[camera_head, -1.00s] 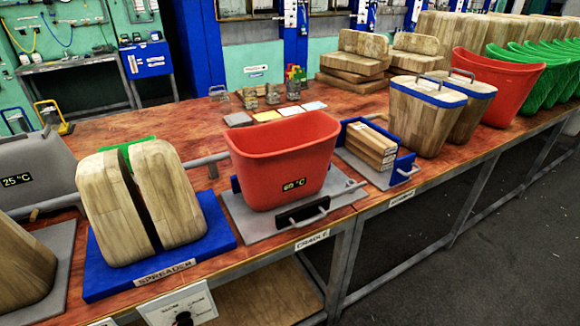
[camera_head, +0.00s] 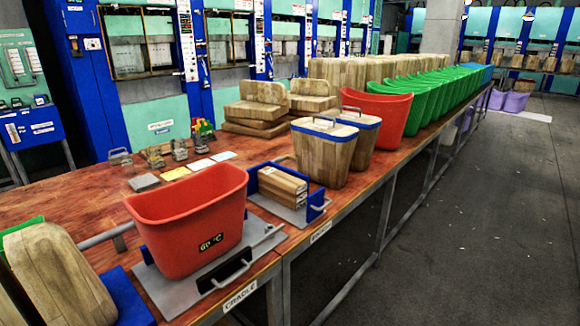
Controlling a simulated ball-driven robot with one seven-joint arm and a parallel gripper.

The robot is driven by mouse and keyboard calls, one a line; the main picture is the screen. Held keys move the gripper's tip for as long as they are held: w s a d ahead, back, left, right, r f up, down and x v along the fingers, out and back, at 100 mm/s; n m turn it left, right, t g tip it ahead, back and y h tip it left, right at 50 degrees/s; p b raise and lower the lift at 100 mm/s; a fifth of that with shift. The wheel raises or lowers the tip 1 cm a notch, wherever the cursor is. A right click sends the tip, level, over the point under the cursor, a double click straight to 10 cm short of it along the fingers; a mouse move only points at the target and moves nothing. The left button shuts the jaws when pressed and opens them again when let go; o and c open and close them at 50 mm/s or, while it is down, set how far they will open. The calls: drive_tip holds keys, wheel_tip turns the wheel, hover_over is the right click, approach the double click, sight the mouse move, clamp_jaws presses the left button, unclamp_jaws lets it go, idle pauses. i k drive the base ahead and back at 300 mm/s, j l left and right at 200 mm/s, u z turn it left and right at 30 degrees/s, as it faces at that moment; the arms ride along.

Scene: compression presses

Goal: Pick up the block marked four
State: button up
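No mark reading four is legible on any block. My gripper is not in view.
A red bin marked 60 °C (camera_head: 190,220) sits in the cradle at the table's front. A blue holder (camera_head: 318,200) holds wooden slats. Another red bin (camera_head: 378,115) and green bins (camera_head: 425,97) line the table rightward. The floor (camera_head: 470,230) at right is clear.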

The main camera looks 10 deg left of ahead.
sight(324, 150)
drive_tip(key=i+l+u, duration=0.2)
drive_tip(key=i, duration=0.3)
drive_tip(key=i+u, duration=0.2)
drive_tip(key=i, duration=0.3)
drive_tip(key=i+l+u, duration=0.2)
drive_tip(key=i, duration=0.3)
drive_tip(key=l, duration=0.1)
